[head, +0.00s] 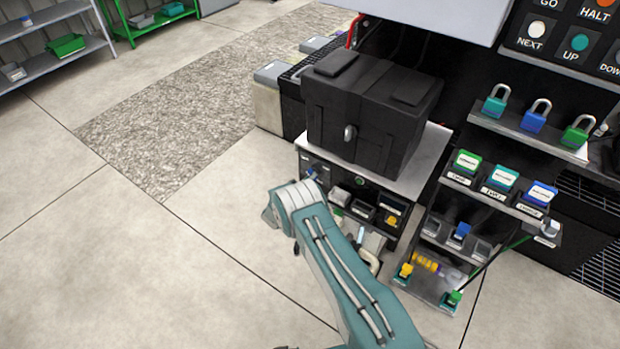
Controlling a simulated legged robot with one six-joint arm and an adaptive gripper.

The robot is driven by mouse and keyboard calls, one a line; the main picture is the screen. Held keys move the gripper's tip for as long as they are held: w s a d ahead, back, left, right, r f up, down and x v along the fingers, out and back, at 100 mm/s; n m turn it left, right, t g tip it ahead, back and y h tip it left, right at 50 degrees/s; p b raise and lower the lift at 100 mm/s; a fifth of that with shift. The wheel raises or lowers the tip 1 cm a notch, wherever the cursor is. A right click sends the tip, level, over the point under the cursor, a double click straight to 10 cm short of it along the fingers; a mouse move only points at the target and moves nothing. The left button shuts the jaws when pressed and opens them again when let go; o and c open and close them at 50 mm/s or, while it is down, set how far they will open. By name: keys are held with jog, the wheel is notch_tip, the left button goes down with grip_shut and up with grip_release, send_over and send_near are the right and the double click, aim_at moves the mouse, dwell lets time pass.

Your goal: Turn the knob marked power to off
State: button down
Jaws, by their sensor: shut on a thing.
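A low cabinet (316,166) stands under the large black case, with small controls along its dark front panel. A small pale control (311,173) shows at the panel's left end. The labels there are too small to read, so I cannot tell which knob is marked power. My teal arm reaches in from the bottom and bends near the cabinet. My gripper (369,246) is partly behind the arm, low at the cabinet's front.
The black case (372,108) sits on the cabinet. To the right, shelves hold padlocks (533,115) and labelled blocks (502,178). A small lower rack (437,290) stands close right of my gripper. Open floor (130,260) lies to the left.

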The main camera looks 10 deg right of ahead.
jog(key=shift+w+a+r, duration=0.1)
jog(key=shift+w+a, duration=0.05)
jog(key=shift+a, duration=0.05)
jog(key=c, duration=0.6)
grip_release()
jog(key=v, duration=1.2)
